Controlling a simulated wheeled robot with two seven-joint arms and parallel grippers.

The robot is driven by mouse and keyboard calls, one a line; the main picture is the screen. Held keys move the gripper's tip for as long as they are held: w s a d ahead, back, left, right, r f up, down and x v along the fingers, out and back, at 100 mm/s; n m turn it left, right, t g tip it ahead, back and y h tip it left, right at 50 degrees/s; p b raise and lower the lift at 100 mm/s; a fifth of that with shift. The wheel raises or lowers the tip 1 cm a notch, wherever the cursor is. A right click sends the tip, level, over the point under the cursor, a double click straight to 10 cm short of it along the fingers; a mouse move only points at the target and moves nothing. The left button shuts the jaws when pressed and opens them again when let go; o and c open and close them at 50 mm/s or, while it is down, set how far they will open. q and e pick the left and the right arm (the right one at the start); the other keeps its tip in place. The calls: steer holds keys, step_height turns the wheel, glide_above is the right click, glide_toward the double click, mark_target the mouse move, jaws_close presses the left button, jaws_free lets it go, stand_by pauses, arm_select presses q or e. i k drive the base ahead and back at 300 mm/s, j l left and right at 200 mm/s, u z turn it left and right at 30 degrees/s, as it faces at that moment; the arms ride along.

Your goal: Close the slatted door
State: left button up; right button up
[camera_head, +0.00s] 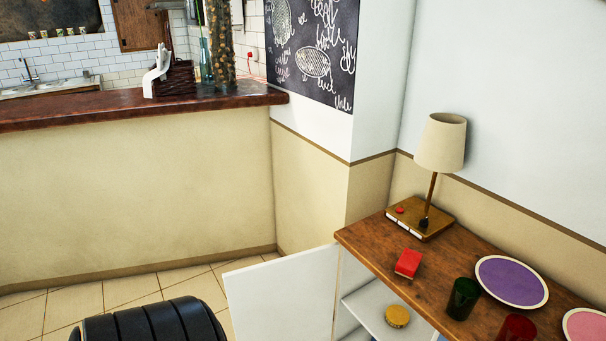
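A white door (283,298) stands open at the left end of a wooden-topped cabinet (358,239), swung out to the left. The face I see looks plain; no slats show on it, and its lower part runs out of the picture. Behind the opening, a white inner shelf (365,312) shows with a round yellow item (397,316) on it. Neither of my grippers is in view.
On the cabinet top stand a lamp (441,145), a red block (408,262), a green cup (463,298), a red cup (516,329), a purple plate (512,281) and a pink plate (588,326). Tiled floor (130,288) shows left of the door, before a counter wall (130,195).

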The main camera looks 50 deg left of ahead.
mark_target(292, 297)
steer(key=j+z, duration=0.3)
steer(key=z, duration=0.25)
steer(key=k+j+z, duration=0.1)
steer(key=j, duration=0.3)
steer(key=k+j+z, duration=0.1)
steer(key=j, duration=0.3)
steer(key=k+j+z, duration=0.1)
steer(key=j, duration=0.3)
steer(key=k+j+z, duration=0.1)
steer(key=j, duration=0.3)
steer(key=k+j+z, duration=0.1)
steer(key=k+j, duration=0.35)
steer(key=j, duration=0.25)
steer(key=k+j, duration=0.2)
steer(key=j, duration=0.2)
steer(key=k+j, duration=0.15)
steer(key=j, duration=0.25)
steer(key=k+j, duration=0.2)
steer(key=j, duration=0.2)
steer(key=k+j, duration=0.15)
steer(key=j, duration=0.3)
steer(key=z, duration=0.05)
